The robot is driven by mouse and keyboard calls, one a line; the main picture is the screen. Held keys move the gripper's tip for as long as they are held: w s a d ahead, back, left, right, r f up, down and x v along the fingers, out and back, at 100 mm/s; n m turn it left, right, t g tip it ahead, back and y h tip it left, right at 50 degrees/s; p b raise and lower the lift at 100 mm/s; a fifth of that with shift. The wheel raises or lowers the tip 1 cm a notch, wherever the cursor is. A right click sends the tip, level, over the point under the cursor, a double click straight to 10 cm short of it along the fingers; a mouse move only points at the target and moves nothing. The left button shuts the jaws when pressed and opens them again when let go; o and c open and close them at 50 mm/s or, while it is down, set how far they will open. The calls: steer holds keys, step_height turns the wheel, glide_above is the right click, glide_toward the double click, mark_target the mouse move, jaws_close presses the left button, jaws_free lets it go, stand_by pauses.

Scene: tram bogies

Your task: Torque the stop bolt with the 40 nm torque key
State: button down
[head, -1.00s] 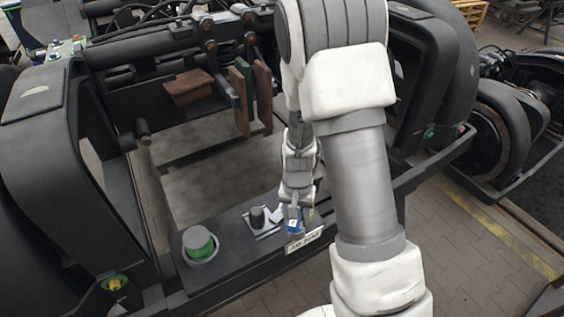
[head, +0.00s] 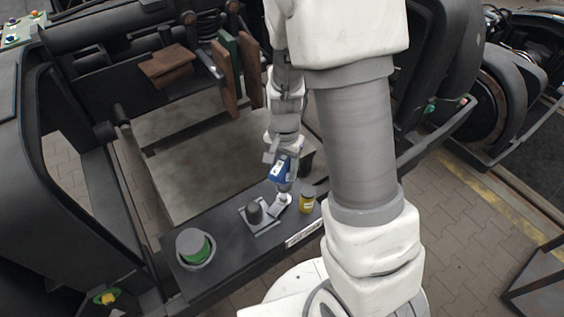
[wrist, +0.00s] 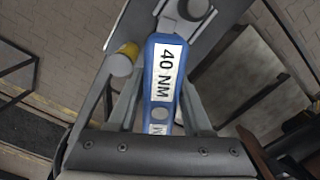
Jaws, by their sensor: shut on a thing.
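My gripper (head: 283,158) is shut on the blue torque key, labelled "40 NM" in the wrist view (wrist: 165,75). The key also shows in the head view (head: 281,171), below my fingers and over the far right part of the dark bench. A pale metal piece shows just beneath it; I cannot tell whether they touch. A grey bracket with a black round stop (head: 254,212) sits on the bench left of the key. In the wrist view a dark disc on grey metal (wrist: 190,8) shows beyond the key's far end. I cannot clearly make out the stop bolt.
A small yellow cylinder (head: 306,202) stands on the bench right of the key. A green part in a grey cup (head: 194,246) is at the bench's left. The black bogie frame (head: 62,195) surrounds the area. Paved floor (head: 452,215) is open on the right.

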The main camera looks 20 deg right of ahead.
steer(key=shift+f, duration=0.1)
stand_by(0.4)
steer(key=shift+f+b, duration=2.75)
steer(key=shift+f, duration=0.5)
steer(key=shift+m+p, duration=0.4)
steer(key=shift+m, duration=0.6)
steer(key=shift+r+m+p, duration=0.1)
steer(key=shift+m+p, duration=0.3)
steer(key=shift+m, duration=0.6)
